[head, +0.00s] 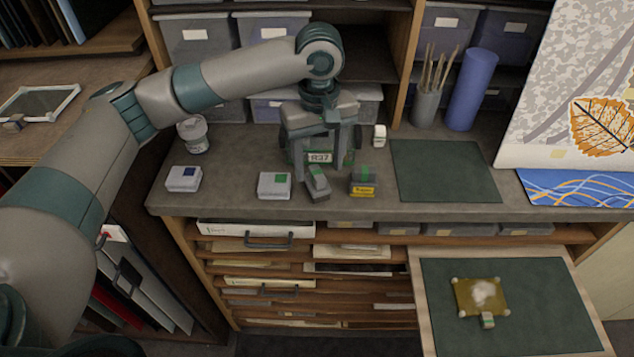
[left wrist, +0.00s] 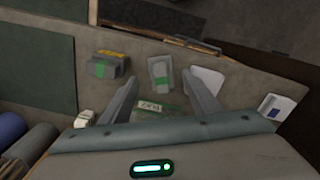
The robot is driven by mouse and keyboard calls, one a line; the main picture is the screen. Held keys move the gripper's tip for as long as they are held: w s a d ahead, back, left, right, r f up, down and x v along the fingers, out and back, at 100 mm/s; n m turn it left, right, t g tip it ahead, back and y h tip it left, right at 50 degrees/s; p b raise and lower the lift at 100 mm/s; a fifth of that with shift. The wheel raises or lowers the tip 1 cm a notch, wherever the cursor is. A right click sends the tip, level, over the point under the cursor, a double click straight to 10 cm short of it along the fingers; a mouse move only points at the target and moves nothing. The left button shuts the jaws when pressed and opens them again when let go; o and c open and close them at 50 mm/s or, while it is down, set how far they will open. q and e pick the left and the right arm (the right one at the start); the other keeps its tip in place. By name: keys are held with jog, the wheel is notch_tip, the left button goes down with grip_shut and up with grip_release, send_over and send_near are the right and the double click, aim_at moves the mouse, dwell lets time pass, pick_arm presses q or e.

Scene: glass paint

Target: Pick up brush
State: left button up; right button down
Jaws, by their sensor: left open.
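My left gripper (head: 320,160) is open above the grey counter, pointing down, with nothing clearly held; its two fingers also show in the left wrist view (left wrist: 163,100). A green item with a white label reading "R37" (head: 319,158) shows between the fingers; I cannot tell its depth. Just in front of the gripper lies a small grey block with a green band (head: 318,185), also in the left wrist view (left wrist: 160,73). Several thin wooden handles, possibly brushes (head: 432,68), stand in a grey cup (head: 425,105) at the back right. Which item is the brush is unclear.
Beside the gripper are a grey block with a yellow label (head: 363,190), a green-marked white box (head: 274,186) and a blue-marked one (head: 183,179). A blue roll (head: 470,90) stands behind the dark green mat (head: 440,172). A pulled-out drawer holds a brown plate (head: 480,297).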

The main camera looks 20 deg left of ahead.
aim_at(317, 172)
pick_arm(q)
jog(key=shift+a+f+p, duration=0.15)
jog(key=shift+f+p, duration=0.3)
jog(key=shift+f, duration=0.15)
notch_tip(317, 172, down, 3)
jog(key=shift+w+a+f+p, duration=0.1)
jog(key=shift+w+a+p, duration=0.05)
jog(key=shift+p, duration=0.5)
jog(key=shift+f, duration=0.35)
jog(key=shift+c, duration=0.3)
jog(key=c, duration=1.2)
jog(key=shift+r, duration=0.15)
